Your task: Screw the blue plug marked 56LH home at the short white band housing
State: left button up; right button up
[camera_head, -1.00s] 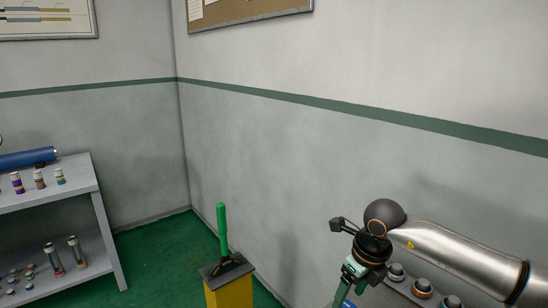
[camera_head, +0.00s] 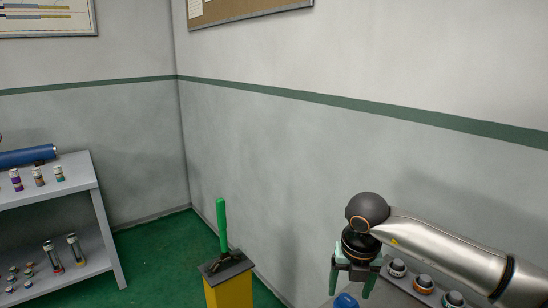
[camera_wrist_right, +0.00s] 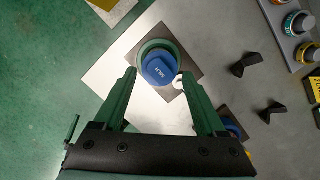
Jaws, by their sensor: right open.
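The blue plug (camera_wrist_right: 159,69) shows in the right wrist view. It has a flat-sided top with upside-down lettering that looks like 56LH, and it sits over a green ring on a dark square plate. A blue top (camera_head: 346,300) at the bottom edge of the head view looks like the same plug. My right gripper (camera_head: 352,287) is open above it, with its green fingers apart on either side of the plug and nothing held. A housing with a pale band (camera_head: 397,268) stands in a row at the right; I cannot tell whether it is the short white one. My left gripper is out of view.
Housings with orange (camera_head: 423,284) and teal (camera_head: 452,299) bands stand beside the pale one. Two black wedge blocks (camera_wrist_right: 247,65) lie on the bench. A yellow post (camera_head: 230,291) with a green handle and a grey shelf (camera_head: 75,190) are to the left.

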aim_at(346, 307)
dwell(0.3)
jog(key=shift+f+b, duration=0.95)
jog(key=shift+f, duration=0.25)
jog(key=shift+w, duration=0.25)
jog(key=shift+d+r, duration=0.1)
grip_shut()
jog(key=shift+n+y+b, duration=0.3)
jog(key=shift+n+b, duration=0.2)
jog(key=shift+n, duration=0.7)
jog(key=n+y, duration=0.1)
jog(key=n, duration=0.5)
jog(key=n+g, duration=0.1)
jog(key=n, duration=0.4)
jog(key=shift+n+y, duration=0.3)
jog(key=shift+y, duration=0.1)
